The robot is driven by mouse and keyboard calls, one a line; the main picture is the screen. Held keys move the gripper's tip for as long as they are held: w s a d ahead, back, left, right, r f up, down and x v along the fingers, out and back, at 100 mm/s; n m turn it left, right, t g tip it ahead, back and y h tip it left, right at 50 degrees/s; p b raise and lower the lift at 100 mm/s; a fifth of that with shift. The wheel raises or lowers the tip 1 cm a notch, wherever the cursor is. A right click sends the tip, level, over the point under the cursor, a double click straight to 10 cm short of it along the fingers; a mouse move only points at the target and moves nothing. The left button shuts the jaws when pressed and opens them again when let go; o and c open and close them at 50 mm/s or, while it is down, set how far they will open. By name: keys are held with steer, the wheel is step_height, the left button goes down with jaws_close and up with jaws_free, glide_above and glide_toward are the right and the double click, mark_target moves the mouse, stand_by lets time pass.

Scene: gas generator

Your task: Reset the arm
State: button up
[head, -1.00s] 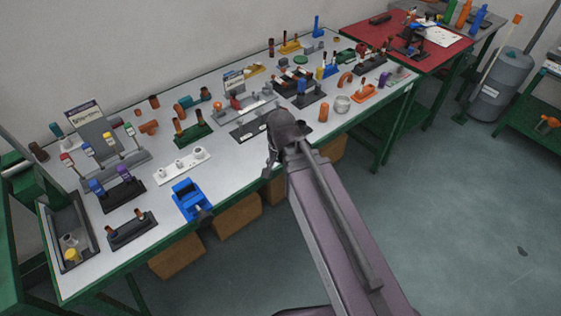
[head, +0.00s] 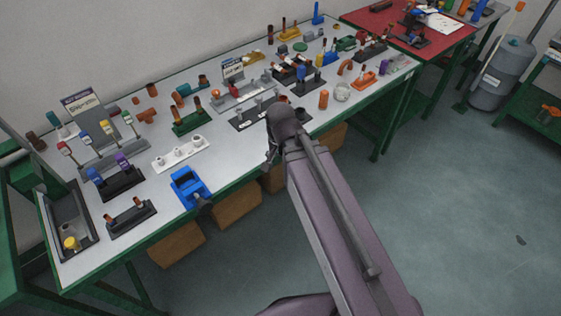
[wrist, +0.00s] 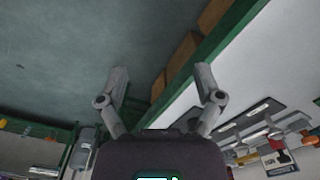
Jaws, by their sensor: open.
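My gripper (wrist: 161,80) is in the wrist view, with its two grey fingers spread wide apart and nothing between them. Behind the fingers are the grey floor, the green table edge and brown boxes. In the head view my arm reaches up from the bottom toward the front edge of the long workbench (head: 225,122). The far end of the arm is beside that edge, and the gripper's fingers are hidden there.
The workbench holds several fixtures, including a blue vise (head: 188,187), a white block (head: 181,153) and a grey tray (head: 70,225). Brown boxes (head: 237,207) sit under it. A red table (head: 385,17) and a grey barrel (head: 503,72) stand at the back right. The floor at right is clear.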

steer(key=shift+d, duration=0.1)
steer(key=d+r+n+p, duration=0.2)
steer(key=d+n, duration=0.3)
steer(key=d, duration=0.6)
steer(key=shift+w+d+r+p, duration=0.25)
steer(key=shift+w+r+p, duration=0.05)
stand_by(1.6)
